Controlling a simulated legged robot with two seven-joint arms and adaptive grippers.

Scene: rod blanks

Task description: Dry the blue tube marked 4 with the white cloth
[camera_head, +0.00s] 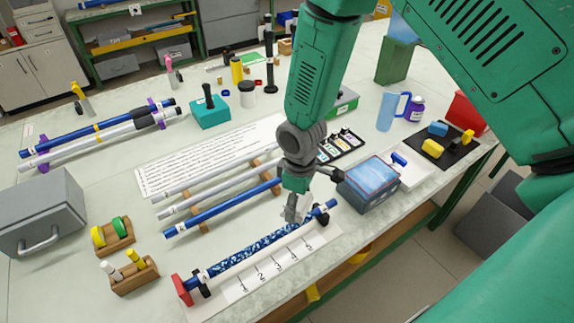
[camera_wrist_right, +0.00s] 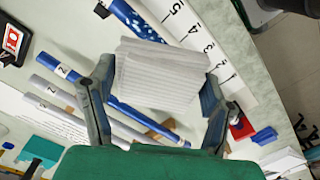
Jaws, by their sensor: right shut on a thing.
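The blue tube (camera_head: 255,246) lies slanted along the front of the bench, with pale speckles over most of its length and a plain blue right end (camera_head: 331,205). Its label is too small to read surely. It also shows in the wrist view (camera_wrist_right: 141,16). My right gripper (camera_head: 297,203) is over the tube near its right end, shut on the white cloth (camera_wrist_right: 160,75). The cloth is folded and ribbed, and hides part of the tube in the wrist view. I cannot tell whether it touches the tube. My left gripper is not in view.
A white strip numbered 1 to 5 (camera_head: 262,287) lies before the tube; a red stop (camera_head: 181,290) stands at its left end. Behind, another blue tube (camera_head: 222,209) and two pale tubes rest on wooden supports. A blue-lidded box (camera_head: 368,184) stands close right of my gripper.

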